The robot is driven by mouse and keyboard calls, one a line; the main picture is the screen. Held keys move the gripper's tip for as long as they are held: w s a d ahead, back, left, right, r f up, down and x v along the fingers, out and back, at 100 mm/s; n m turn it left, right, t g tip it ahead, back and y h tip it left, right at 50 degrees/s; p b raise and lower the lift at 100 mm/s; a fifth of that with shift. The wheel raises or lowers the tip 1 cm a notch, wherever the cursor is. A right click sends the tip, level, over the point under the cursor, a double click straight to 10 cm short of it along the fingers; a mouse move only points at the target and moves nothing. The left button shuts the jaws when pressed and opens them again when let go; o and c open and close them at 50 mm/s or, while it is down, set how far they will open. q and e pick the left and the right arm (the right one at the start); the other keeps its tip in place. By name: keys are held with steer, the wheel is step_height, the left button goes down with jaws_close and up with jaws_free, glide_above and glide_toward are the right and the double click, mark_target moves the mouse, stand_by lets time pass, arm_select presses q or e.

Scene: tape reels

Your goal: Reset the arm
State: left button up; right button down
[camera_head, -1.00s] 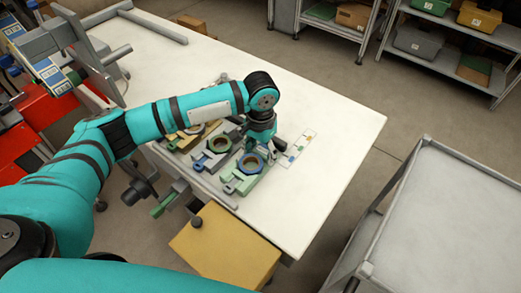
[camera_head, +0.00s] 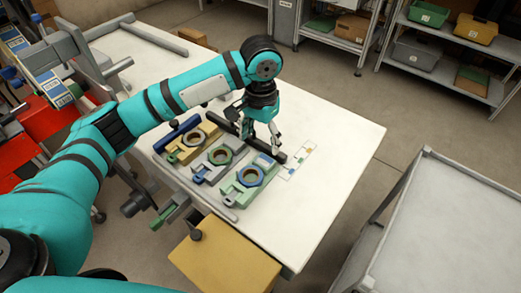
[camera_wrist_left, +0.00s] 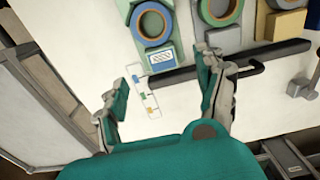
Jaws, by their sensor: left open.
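My left gripper (camera_head: 261,138) is open and empty above the white table (camera_head: 335,165), just beyond the row of tape reel holders. In the left wrist view its two fingers (camera_wrist_left: 163,70) stand wide apart with nothing between them. The green holder (camera_head: 243,188) carries a blue-rimmed reel and also shows in the wrist view (camera_wrist_left: 165,58). The grey holder (camera_head: 212,170) is in the middle and the yellow holder (camera_head: 185,153) is at the left. My right gripper is not in view.
A long dark bar (camera_head: 222,124) runs behind the holders, close under the left gripper. A marked white strip (camera_head: 296,161) lies to the right. A yellow box (camera_head: 225,257) is at the table's front edge. A grey cart (camera_head: 450,230) stands right; shelves with bins are behind.

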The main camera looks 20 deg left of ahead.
arm_select(q)
steer(key=shift+r, duration=0.85)
